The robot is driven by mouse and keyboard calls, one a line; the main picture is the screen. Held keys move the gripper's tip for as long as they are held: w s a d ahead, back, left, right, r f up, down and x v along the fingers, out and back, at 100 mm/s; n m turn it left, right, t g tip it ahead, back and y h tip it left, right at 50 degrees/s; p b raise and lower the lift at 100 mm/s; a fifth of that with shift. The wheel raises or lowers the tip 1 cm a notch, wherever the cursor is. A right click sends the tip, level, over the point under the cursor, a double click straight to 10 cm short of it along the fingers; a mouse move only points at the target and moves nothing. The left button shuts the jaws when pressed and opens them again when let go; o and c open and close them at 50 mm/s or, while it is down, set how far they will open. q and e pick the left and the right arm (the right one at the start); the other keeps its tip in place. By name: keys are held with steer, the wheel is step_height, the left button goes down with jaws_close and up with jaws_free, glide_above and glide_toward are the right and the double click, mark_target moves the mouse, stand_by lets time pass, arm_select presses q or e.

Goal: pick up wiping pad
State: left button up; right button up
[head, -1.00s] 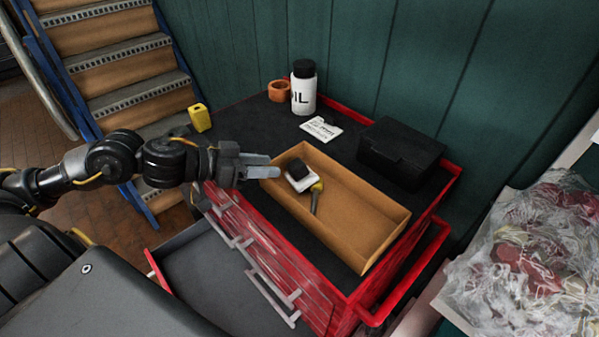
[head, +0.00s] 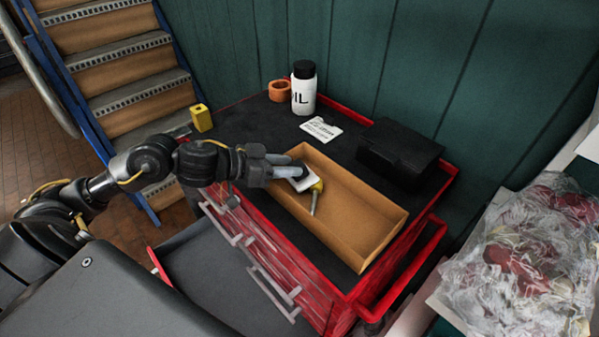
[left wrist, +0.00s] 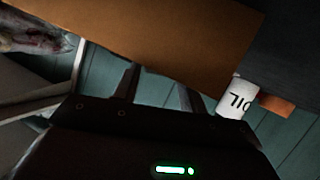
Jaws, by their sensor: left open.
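The wiping pad (head: 307,182), white with a dark top, lies in the left end of a shallow brown tray (head: 365,251) on the tool cart. My left gripper (head: 296,166) is open, its fingers at the tray's left end over the pad. The fingers hide part of the pad, and I cannot tell whether they touch it. In the left wrist view the fingers (left wrist: 158,88) show dimly below the brown tray (left wrist: 170,35), and the pad is not visible there. My right gripper is not in view.
A yellow-headed tool (head: 317,190) lies beside the pad. A black box (head: 400,153), a white bottle (head: 303,95), an orange ring (head: 280,91), a paper label (head: 321,129) and a yellow block (head: 201,118) stand around. A drawer (head: 215,275) is open below. The tray's right part is clear.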

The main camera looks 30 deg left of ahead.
arm_select(q)
steer(key=c, duration=0.6)
steer(key=shift+c, duration=0.2)
steer(key=shift+r, duration=0.5)
steer(key=s+a+r+p, duration=0.6)
steer(key=s+a+r, duration=0.3)
steer(key=r, duration=0.3)
steer(key=shift+s+a, duration=0.3)
steer(key=shift+s, duration=0.3)
